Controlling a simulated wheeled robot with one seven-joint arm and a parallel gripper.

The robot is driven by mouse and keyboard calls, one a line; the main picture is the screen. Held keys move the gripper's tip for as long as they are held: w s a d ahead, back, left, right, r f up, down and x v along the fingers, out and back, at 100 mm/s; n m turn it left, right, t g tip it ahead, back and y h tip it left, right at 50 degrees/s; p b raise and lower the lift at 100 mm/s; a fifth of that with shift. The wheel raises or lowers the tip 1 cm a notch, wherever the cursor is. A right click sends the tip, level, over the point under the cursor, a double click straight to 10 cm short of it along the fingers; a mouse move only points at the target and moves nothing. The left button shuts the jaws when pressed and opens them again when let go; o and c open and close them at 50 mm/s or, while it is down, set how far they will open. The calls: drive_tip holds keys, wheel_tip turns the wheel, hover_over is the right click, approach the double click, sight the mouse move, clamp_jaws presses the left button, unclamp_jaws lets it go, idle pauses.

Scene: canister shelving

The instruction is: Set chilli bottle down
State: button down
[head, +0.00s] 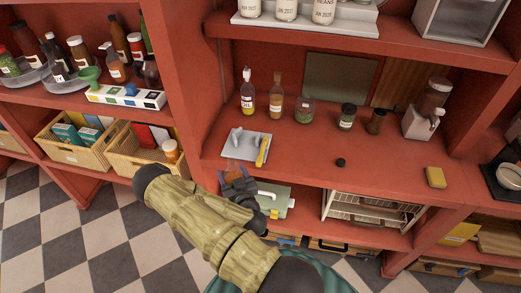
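My gripper (236,176) is at the front edge of the red counter (310,150), just below a pale tray. A small reddish-brown shape (233,166) shows at its fingertips, over the tray's near edge. It may be part of the chilli bottle, but its label and outline are too small to tell. My arm hides the underside of the gripper, and I cannot tell how far the fingers are apart. A bottle with orange-brown contents (276,99) stands upright at the back of the counter, beside an oil bottle (247,95).
The pale tray (240,148) holds a yellow-handled item. Jars (305,110), a grinder (422,118), a small black knob (340,162) and a yellow sponge (436,177) stand on the counter. The middle front is mostly clear. More bottles (115,66) and baskets (140,165) fill the left shelves.

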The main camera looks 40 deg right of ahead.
drive_tip(key=a+f+n+y+b, duration=0.2)
drive_tip(key=a+f+n+y, duration=0.15)
drive_tip(key=a+f, duration=0.75)
drive_tip(key=a+f+b, duration=0.3)
drive_tip(key=f+b, duration=0.3)
drive_tip(key=b, duration=0.2)
drive_tip(key=shift+a+f+t+y, duration=0.3)
drive_tip(key=shift+t+y, duration=0.1)
drive_tip(key=shift+y, duration=0.05)
drive_tip(key=shift+s+m, duration=0.1)
drive_tip(key=shift+m, duration=0.15)
drive_tip(key=shift+a, duration=0.1)
